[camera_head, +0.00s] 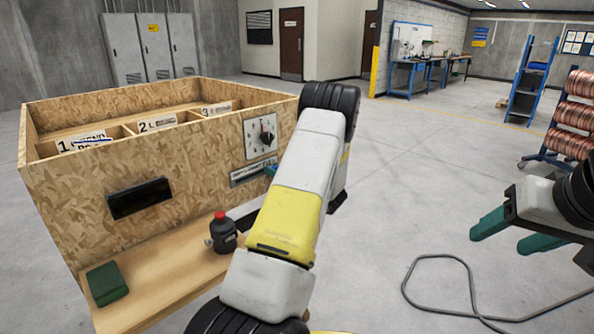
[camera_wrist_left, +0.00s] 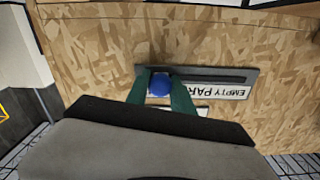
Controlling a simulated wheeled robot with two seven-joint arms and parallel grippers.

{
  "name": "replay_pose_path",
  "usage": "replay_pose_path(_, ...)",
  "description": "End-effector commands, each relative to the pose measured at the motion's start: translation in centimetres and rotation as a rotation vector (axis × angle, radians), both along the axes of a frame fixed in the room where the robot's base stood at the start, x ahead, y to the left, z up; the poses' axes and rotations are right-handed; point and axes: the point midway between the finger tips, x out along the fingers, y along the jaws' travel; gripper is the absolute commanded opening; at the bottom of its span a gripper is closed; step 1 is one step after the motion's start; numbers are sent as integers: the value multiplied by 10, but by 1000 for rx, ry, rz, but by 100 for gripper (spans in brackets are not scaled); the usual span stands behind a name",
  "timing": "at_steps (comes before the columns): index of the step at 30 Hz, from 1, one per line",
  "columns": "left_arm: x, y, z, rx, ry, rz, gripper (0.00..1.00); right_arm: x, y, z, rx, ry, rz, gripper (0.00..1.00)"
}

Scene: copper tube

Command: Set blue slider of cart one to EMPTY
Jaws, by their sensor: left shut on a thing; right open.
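The cart (camera_head: 120,170) is a chipboard box at the left of the head view. Its near side carries a slider plate (camera_head: 246,175), partly hidden by my left arm. In the left wrist view the blue slider knob (camera_wrist_left: 160,84) sits at the left part of its dark slot (camera_wrist_left: 215,75). The label under the slot (camera_wrist_left: 225,91) reads upside down, with EMPTY at its right end, away from the knob. My left gripper (camera_wrist_left: 158,88) has its green fingers shut on the knob. My right gripper (camera_head: 505,232) is open and empty over the floor at right.
A dial (camera_head: 261,134) sits above the slider plate. A dark bottle with a red cap (camera_head: 223,233) and a green box (camera_head: 107,284) stand on the cart's lower shelf. A cable (camera_head: 440,262) lies on the floor. A rack of copper coils (camera_head: 572,115) stands at far right.

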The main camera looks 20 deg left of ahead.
Motion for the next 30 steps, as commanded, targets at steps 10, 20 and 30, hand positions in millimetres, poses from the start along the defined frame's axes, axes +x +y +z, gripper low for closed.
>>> replay_pose_path(10,-2,0,0,-1,1,-1,0,0,0,0,0,0,0,59)
replay_pose_path(20,-75,31,0,1,6,2,0,0,0,0,0,0,0,59)
replay_pose_path(30,-116,47,0,0,2,1,0,0,0,0,0,0,0,59)
